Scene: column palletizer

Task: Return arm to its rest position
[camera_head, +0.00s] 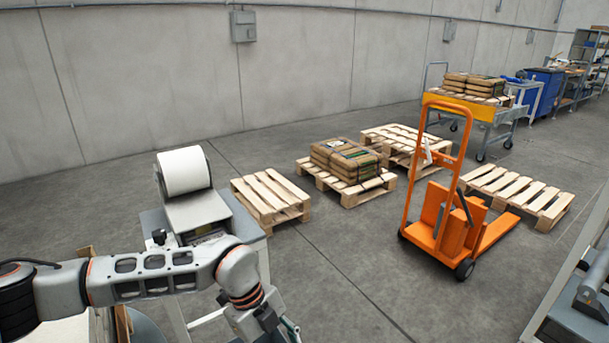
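My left arm (150,277) comes in from the left edge and reaches across the lower left of the head view. Its wrist bends down at the bottom, in front of a small table with a label printer. My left gripper is mostly cut off by the bottom edge, and its fingers cannot be made out. I cannot tell whether it holds anything. My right arm and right gripper are not in view.
A label printer with a white roll (184,171) stands close behind my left arm. Wooden pallets (270,198) lie beyond, one bearing brown sacks (346,160). An orange pallet truck (447,225) stands right of centre. A metal frame (590,290) is at the right edge. The middle floor is clear.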

